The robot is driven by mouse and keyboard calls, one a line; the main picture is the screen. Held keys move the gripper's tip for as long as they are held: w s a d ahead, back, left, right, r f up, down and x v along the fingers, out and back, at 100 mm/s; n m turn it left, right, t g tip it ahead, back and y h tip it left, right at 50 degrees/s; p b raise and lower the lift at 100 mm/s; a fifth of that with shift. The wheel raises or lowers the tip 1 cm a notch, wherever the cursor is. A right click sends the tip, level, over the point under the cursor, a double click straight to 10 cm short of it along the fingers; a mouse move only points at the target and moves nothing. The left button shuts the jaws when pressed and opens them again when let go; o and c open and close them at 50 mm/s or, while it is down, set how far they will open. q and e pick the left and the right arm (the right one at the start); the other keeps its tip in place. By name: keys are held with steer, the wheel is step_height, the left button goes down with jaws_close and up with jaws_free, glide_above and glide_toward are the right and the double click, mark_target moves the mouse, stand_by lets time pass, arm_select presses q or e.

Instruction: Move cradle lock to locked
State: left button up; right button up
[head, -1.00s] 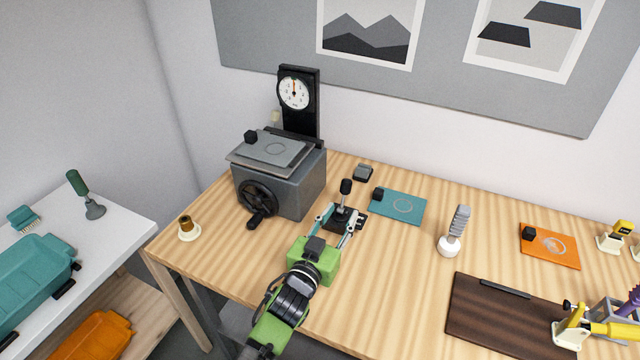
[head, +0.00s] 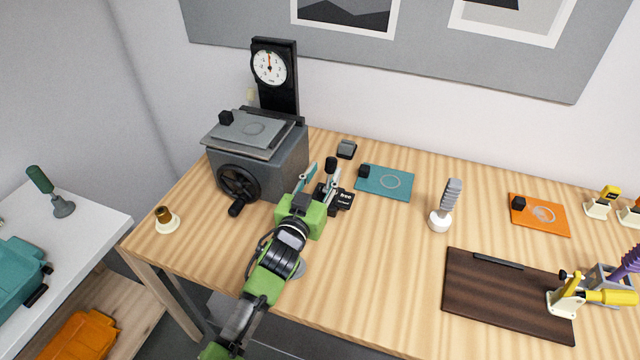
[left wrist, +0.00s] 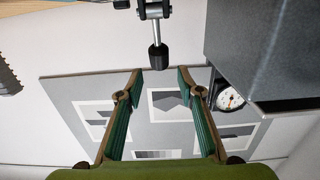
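The cradle lock is a small upright lever with a black knob (head: 331,162) on a black base plate (head: 345,199), on the table right of the grey box with the handwheel. The plate carries small white lettering that I cannot read with certainty. My left gripper (head: 323,172) is at the lever, its green fingers on either side of it in the head view and hiding part of it. The left wrist view shows the gripper (left wrist: 160,78) open and empty, with the black knob (left wrist: 157,58) just beyond the fingertip gap. I cannot tell whether they touch. My right gripper is not in view.
The grey box (head: 285,168) with handwheel (head: 239,183) and dial (head: 269,68) stands close left of the lever. A teal plate (head: 398,187) and small grey block (head: 346,149) lie nearby. A white-based handle (head: 440,219) stands right. The front middle tabletop is clear.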

mark_target(330, 163)
arm_select(q)
steer(key=shift+b+x, duration=0.8)
steer(key=shift+x, duration=0.65)
steer(key=shift+b+x, duration=0.7)
steer(key=shift+x, duration=0.3)
steer(key=shift+s, duration=0.1)
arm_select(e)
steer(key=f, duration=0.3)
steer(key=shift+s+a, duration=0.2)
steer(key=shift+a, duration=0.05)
arm_select(q)
steer(key=shift+w, duration=0.2)
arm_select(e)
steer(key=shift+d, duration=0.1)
